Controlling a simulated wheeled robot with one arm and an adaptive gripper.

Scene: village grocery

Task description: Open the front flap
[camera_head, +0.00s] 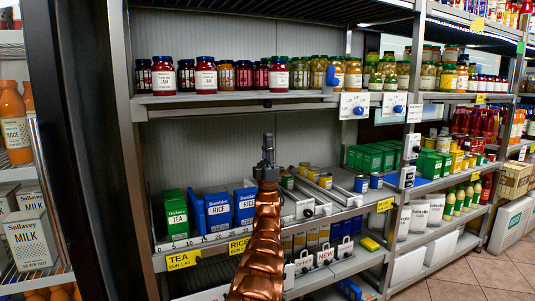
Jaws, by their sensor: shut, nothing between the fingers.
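My gripper (268,142) stands upright at the end of my copper arm, in front of the middle shelf of the rack. Its fingers are together and hold nothing. It appears apart from the goods, but its exact distance to the shelf cannot be told. No part stands out clearly as the front flap. To the right of my arm, grey slanted dividers (340,194) with a pale front strip (325,211) and small dark fittings sit on the middle shelf. My arm hides part of that shelf's front.
A green tea box (175,216) and blue rice boxes (218,212) stand left of my arm. Jam jars (206,76) line the shelf above. Switch plates (354,106) hang from its edge. A dark post (72,150) rises at the left. Tiled floor shows at lower right.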

